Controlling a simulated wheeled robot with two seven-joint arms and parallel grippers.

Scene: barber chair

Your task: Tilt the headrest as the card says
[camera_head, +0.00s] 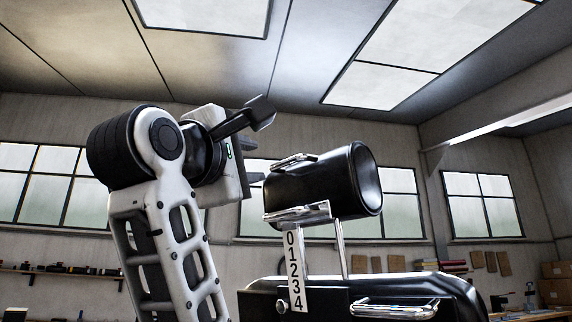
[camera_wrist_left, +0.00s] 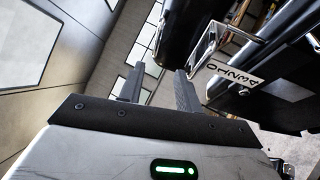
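The headrest (camera_head: 325,188) is a black padded cylinder on two chrome posts above the chair back, with a chrome bar (camera_head: 293,160) along its upper left. Below it hangs a white strip (camera_head: 295,270) numbered 0 to 4. In the left wrist view the headrest (camera_wrist_left: 188,35) and strip (camera_wrist_left: 235,72) are at the upper right. My left gripper (camera_head: 256,162) is just left of the headrest, apart from it. In the left wrist view its two fingers (camera_wrist_left: 158,88) stand apart with nothing between them. No card is recognisable. My right gripper is out of view.
The black chair back (camera_head: 455,290) with a chrome handle (camera_head: 395,309) stands below the headrest. A wall shelf (camera_head: 60,272) with small items is at the left. Cardboard boxes (camera_head: 555,285) are at the far right. The space above the headrest is free.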

